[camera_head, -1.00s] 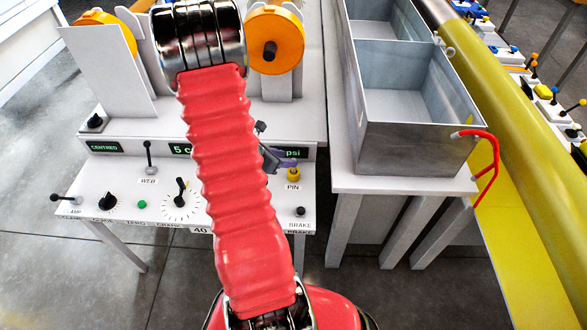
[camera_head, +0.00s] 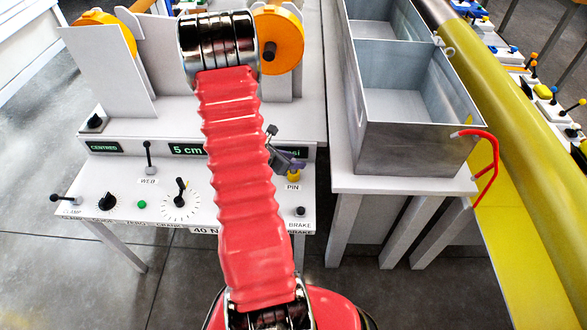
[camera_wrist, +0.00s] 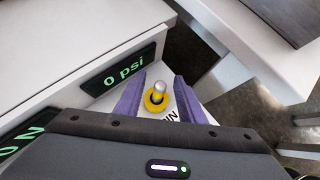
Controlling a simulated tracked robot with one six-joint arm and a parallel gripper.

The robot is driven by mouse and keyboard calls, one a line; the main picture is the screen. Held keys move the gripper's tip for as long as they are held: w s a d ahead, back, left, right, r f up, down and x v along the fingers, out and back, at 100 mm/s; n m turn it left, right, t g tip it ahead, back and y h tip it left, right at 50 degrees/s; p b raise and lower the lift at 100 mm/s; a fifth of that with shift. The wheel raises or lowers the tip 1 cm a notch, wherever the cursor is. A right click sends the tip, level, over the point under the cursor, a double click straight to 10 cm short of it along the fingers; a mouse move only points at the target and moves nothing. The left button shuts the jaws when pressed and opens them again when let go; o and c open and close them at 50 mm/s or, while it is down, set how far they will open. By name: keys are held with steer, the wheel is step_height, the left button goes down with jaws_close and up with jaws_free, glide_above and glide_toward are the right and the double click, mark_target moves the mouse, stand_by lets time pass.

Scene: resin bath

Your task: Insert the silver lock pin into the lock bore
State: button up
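The silver lock pin (camera_wrist: 159,87) stands in a yellow collar (camera_wrist: 155,101) in the wrist view, with the word PIN printed beside it. In the head view the yellow collar (camera_head: 293,176) is at the right of the white panel, above the PIN label. My gripper (camera_wrist: 161,98) has its two purple fingers spread, one on each side of the pin, with gaps to it. In the head view my gripper (camera_head: 292,165) is just above the collar, partly hidden by my red arm. I cannot make out a separate lock bore.
The panel (camera_head: 130,190) carries levers, knobs and a green button; a BRAKE knob (camera_head: 301,211) is near the pin. A display (camera_wrist: 127,70) reads 0 psi. Orange rolls (camera_head: 277,40) stand behind.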

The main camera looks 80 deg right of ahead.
steer(key=shift+c, duration=0.6)
jaws_close()
